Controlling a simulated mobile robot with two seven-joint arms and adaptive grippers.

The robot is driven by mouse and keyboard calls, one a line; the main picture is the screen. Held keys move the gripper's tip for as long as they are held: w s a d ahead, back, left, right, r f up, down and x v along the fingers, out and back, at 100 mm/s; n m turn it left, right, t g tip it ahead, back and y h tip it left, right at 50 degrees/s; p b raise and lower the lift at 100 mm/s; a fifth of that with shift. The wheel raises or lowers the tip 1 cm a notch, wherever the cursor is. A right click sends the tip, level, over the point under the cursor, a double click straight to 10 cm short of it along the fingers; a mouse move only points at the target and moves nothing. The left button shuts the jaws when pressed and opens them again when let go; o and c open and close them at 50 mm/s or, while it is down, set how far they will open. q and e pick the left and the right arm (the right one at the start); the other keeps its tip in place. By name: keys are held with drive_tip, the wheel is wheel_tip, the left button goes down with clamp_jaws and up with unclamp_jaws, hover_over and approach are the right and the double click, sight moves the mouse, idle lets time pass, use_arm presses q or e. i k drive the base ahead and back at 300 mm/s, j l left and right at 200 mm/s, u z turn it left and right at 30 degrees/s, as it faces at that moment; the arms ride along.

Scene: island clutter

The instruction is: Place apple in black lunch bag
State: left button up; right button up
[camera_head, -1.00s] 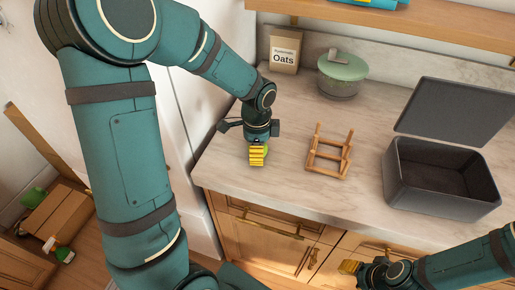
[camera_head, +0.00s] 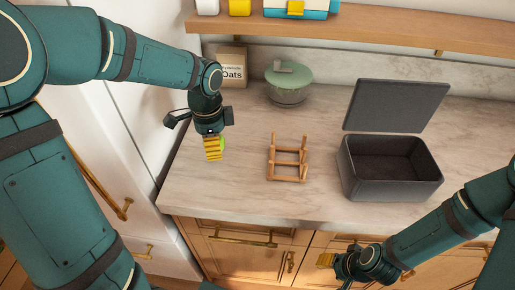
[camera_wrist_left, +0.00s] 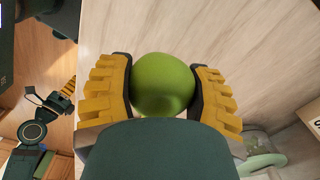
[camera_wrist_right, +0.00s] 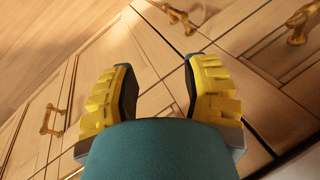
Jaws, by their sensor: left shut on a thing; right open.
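A green apple (camera_wrist_left: 163,84) sits between the yellow fingers of my left gripper (camera_wrist_left: 164,88), which is shut on it, in the left wrist view. In the head view the left gripper (camera_head: 213,148) is above the left part of the counter, and only a sliver of the apple (camera_head: 222,143) shows beside the fingers. The black lunch bag (camera_head: 390,190) stands on the right of the counter with its lid raised and its inside looking empty. My right gripper (camera_head: 326,260) is open and empty in front of the cabinets; it also shows in the right wrist view (camera_wrist_right: 163,92).
A wooden rack (camera_head: 288,160) stands on the counter (camera_head: 235,195) between the left gripper and the bag. An oats packet (camera_head: 232,72) and a green-lidded pot (camera_head: 289,82) are at the back. A wooden shelf (camera_head: 400,33) runs above the counter.

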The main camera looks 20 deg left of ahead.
sight(400, 175)
drive_tip(key=i+l+z, duration=0.15)
drive_tip(key=l, duration=0.25)
drive_tip(key=l+z, duration=0.15)
drive_tip(key=l, duration=0.25)
drive_tip(key=i+l+z, duration=0.15)
drive_tip(key=l, duration=0.2)
drive_tip(key=i+l+z, duration=0.15)
drive_tip(key=l, duration=0.2)
